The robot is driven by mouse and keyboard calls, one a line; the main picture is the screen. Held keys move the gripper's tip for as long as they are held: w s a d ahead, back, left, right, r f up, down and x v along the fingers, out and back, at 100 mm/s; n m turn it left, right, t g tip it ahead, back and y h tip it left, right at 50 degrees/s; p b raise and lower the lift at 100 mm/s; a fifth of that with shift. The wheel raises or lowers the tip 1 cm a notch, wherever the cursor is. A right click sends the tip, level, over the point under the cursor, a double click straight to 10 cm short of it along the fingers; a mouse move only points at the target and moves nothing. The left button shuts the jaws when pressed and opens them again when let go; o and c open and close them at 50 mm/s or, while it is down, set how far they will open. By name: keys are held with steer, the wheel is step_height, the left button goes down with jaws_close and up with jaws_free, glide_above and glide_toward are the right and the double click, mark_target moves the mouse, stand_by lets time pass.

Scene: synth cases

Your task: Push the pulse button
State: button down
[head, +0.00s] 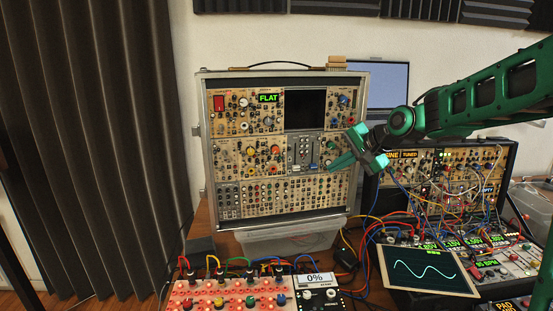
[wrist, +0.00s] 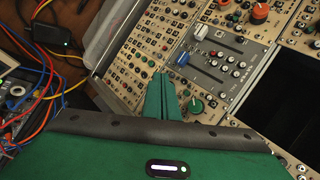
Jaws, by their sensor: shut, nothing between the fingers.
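My gripper (head: 336,165) is green and shut, with nothing between its fingers. In the head view it is in front of the right side of the upright modular synth case (head: 207,160). In the wrist view the shut fingertips (wrist: 161,80) point at the beige panels, beside a green knob (wrist: 195,105) and below a grey module with a blue slider cap (wrist: 183,58). I cannot tell whether the fingertips touch the panel. No label reading pulse is legible, so I cannot tell which button is the pulse button. The gripper covers part of the panel.
A second synth case (head: 509,165) with many patch cables stands at the right. A tablet with a wave trace (head: 425,269) and a red panel with knobs (head: 230,297) are in front. A laptop screen (head: 388,84) is behind my arm. Dark curtains (head: 90,130) hang at the left.

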steer(key=shift+w, duration=0.1)
stand_by(0.3)
steer(key=shift+w, duration=0.3)
stand_by(0.4)
steer(key=shift+s, duration=0.5)
steer(key=s, duration=0.4)
steer(key=s+d, duration=0.1)
steer(key=s, duration=0.1)
stand_by(0.5)
